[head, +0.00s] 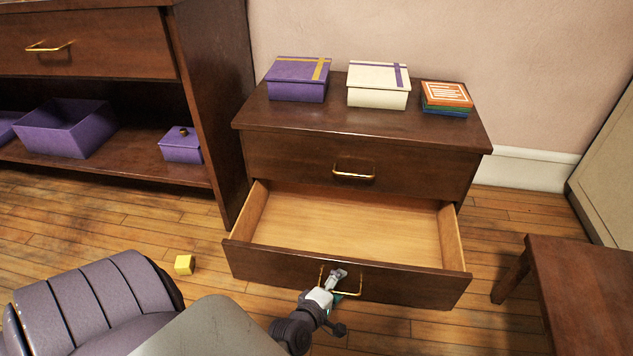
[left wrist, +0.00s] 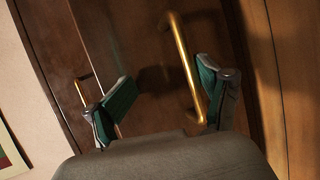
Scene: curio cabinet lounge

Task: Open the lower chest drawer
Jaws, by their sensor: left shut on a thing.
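The dark wood chest (head: 300,118) stands against the wall. Its lower drawer (head: 345,228) is pulled well out, with a bare, pale, empty interior. The upper drawer (head: 300,160) is closed, with a brass handle (head: 353,174). My left gripper (head: 337,284) is at the front of the lower drawer, shut on its brass handle (head: 360,285). In the left wrist view the handle (left wrist: 183,65) passes between the green-padded fingers (left wrist: 160,100), close to the right-hand one. My right gripper is not in view.
A purple box (head: 297,90), a cream box (head: 380,97) and several stacked books (head: 446,98) sit on the chest. A shelf cabinet (head: 195,95) stands left, a wooden table (head: 585,290) right. A yellow cube (head: 184,265) and purple seat (head: 90,305) are front left.

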